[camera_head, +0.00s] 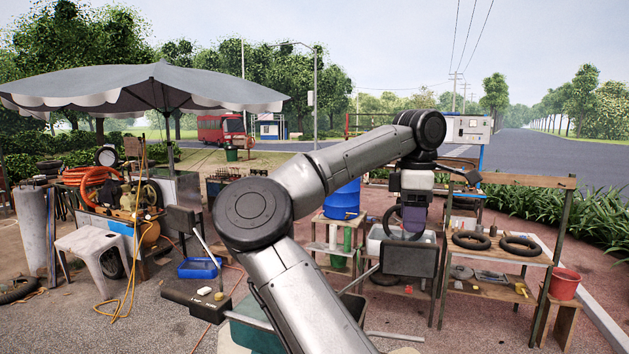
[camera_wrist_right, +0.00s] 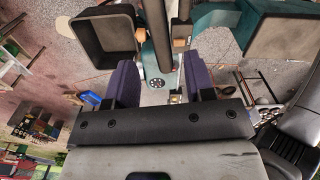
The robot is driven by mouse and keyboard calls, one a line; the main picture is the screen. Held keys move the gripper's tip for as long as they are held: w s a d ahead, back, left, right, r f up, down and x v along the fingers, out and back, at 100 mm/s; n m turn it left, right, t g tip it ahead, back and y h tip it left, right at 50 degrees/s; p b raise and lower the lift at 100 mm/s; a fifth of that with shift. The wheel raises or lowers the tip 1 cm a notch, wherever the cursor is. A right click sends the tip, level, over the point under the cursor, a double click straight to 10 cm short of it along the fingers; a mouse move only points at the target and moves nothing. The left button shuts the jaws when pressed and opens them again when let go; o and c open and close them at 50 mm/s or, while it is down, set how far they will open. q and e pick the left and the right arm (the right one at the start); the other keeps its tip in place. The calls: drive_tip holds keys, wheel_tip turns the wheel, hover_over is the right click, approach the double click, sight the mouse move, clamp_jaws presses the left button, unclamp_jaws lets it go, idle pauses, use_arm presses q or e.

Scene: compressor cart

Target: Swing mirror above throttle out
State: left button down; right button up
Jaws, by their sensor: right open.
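A dark rectangular mirror (camera_head: 408,260) stands on a thin stalk right of my forearm in the head view. A second dark mirror (camera_head: 182,220) stands left of my arm on its own stalk. My right gripper (camera_head: 410,228) hangs pointing down just behind the right-hand mirror, with no visible contact. A dark rectangular housing (camera_wrist_right: 103,35) lies past the left finger. I cannot make out the throttle. My left gripper is not in view.
A dark box-like top (camera_head: 195,300) with small yellow and white parts lies left of my arm. A blue drum (camera_head: 342,200) and a wooden rack (camera_head: 495,260) with tyre rings stand behind. A red bucket (camera_head: 565,284) is at the right. An umbrella (camera_head: 150,88) covers the left stall.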

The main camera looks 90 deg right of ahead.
wheel_tip(320, 180, up, 8)
drive_tip(key=shift+f+p, duration=0.25)
drive_tip(key=shift+p, duration=0.05)
idle(0.7)
